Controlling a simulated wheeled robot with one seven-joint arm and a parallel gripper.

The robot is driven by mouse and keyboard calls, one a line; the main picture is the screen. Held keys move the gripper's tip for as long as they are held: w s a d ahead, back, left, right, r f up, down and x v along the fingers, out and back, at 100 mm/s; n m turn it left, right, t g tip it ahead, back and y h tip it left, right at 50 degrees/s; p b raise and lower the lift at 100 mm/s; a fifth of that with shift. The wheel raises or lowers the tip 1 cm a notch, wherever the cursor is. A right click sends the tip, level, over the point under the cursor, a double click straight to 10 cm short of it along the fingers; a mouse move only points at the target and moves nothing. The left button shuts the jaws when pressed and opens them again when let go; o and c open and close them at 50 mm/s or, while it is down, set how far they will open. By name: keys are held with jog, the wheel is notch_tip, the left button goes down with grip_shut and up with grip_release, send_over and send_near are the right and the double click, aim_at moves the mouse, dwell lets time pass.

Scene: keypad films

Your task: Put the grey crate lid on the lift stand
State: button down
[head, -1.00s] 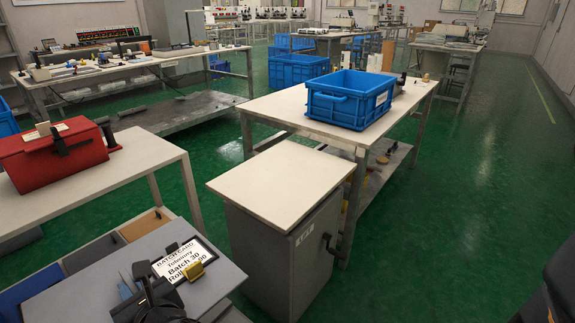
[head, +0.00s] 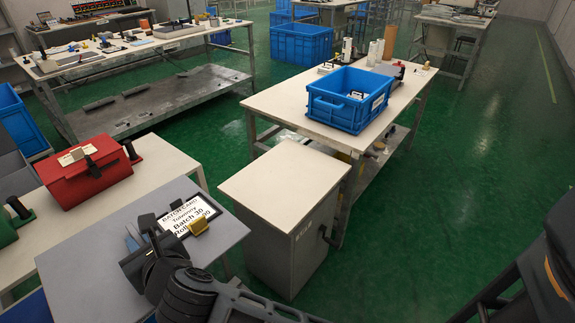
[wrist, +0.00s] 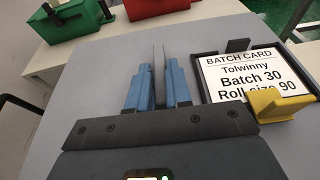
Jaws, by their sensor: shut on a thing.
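The grey crate lid (head: 95,250) is a flat panel at the lower left of the head view. It also fills the middle of the wrist view (wrist: 100,85). My gripper (head: 148,242) is over the lid. In the wrist view its blue fingers (wrist: 159,88) are shut on a thin upright grey grip of the lid. A framed batch card (head: 188,214) with a yellow clip lies on the lid beside the fingers. The lift stand appears to be the grey cabinet (head: 268,240) with a pale, bare top, right of the lid.
A red box (head: 85,172) stands on a pale table behind the lid. A green box (wrist: 72,20) is left of it. A worktable (head: 272,103) behind the cabinet bears a blue crate (head: 350,98) and small items. Green floor (head: 450,170) is clear at the right.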

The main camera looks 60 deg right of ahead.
aim_at(144, 242)
notch_tip(144, 242, up, 4)
jog(key=p, duration=0.3)
jog(key=shift+d+r, duration=0.1)
jog(key=shift+r, duration=0.15)
jog(key=shift+f, duration=0.15)
jog(key=shift+s+d, duration=0.1)
